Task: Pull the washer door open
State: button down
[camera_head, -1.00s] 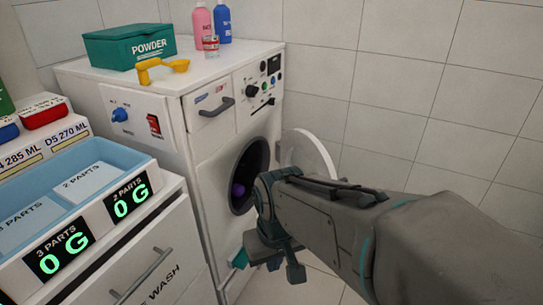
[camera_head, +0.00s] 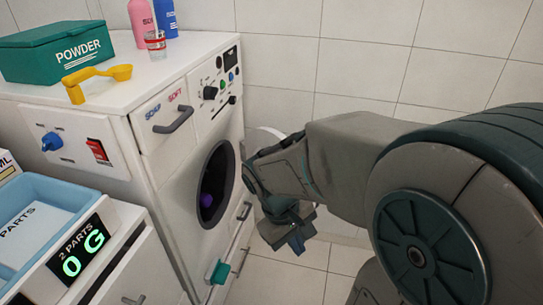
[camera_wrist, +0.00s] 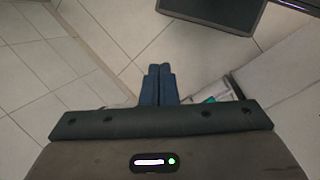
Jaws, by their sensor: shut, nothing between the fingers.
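The white washer (camera_head: 165,190) stands left of centre in the head view. Its round opening (camera_head: 215,185) is uncovered and dark inside, with a purple item (camera_head: 207,200) in it. The round white door (camera_head: 262,143) is swung out at the right of the opening, mostly hidden behind my arm. My gripper (camera_head: 297,245) hangs to the right of the washer front, below the door, and points down. In the wrist view its fingers (camera_wrist: 158,85) are together with nothing between them, above the floor. I see no contact with the door.
A green powder box (camera_head: 58,50), a yellow scoop (camera_head: 97,80), bottles and a small jar (camera_head: 155,44) stand on the washer. A teal handle (camera_head: 220,272) sits low on its front. A blue tray (camera_head: 25,225) is at left. Tiled floor (camera_head: 275,280) is clear below my gripper.

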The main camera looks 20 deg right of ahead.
jog(key=w+d+f+n+h+p, duration=0.1)
jog(key=w+d+f+n+h, duration=0.3)
jog(key=w+n+h, duration=0.5)
jog(key=w+a+f+n+t+h, duration=0.4)
jog(key=w+a+f+n+t, duration=0.15)
jog(key=w+n+t, duration=0.35)
jog(key=w+d, duration=0.3)
jog(key=d, duration=0.3)
jog(key=w+d+n, duration=0.1)
jog(key=w+d, duration=0.2)
jog(key=d, duration=0.4)
jog(key=shift+w+f+g, duration=0.25)
jog(key=shift+g, duration=0.05)
jog(key=shift+d, duration=0.1)
